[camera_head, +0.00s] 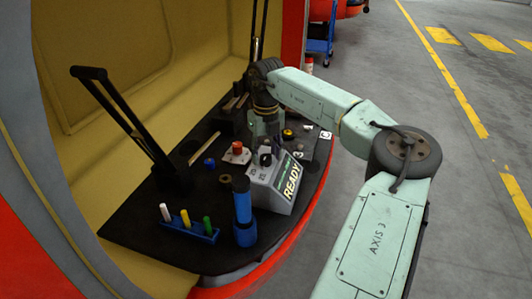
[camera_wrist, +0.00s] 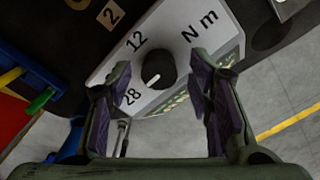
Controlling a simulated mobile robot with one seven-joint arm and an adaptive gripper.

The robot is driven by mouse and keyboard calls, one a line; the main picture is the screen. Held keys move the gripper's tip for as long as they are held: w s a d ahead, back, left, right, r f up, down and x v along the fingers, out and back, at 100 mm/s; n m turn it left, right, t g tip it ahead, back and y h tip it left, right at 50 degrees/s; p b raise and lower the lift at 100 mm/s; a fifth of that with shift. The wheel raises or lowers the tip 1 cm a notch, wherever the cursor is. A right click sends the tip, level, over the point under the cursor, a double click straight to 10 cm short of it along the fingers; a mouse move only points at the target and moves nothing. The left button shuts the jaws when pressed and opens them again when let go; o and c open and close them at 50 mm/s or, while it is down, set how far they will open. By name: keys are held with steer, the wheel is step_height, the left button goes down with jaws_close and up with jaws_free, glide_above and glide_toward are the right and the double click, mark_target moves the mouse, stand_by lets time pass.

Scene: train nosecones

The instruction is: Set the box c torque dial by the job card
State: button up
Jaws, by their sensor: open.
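A pale grey box with a READY panel (camera_head: 275,183) stands on the black deck. Its black dial (camera_head: 265,158) is on top; in the wrist view the dial (camera_wrist: 155,70) sits between the marks 12 and 28, beside "N m". Its white pointer line aims down-left, roughly towards 28. My gripper (camera_wrist: 161,80) is open, its two dark-padded fingers apart on either side of the dial in the picture; I cannot tell whether they touch it. No letter on the box is readable, and I cannot identify a job card.
A blue rack (camera_head: 190,230) with white, yellow and green sticks and an upright blue cylinder (camera_head: 243,210) stand in front of the box. A red-and-white block (camera_head: 236,153) is to its left. A black lever (camera_head: 120,115) rises further left. Open floor lies right.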

mark_target(266, 157)
step_height(266, 157, up, 12)
stand_by(0.7)
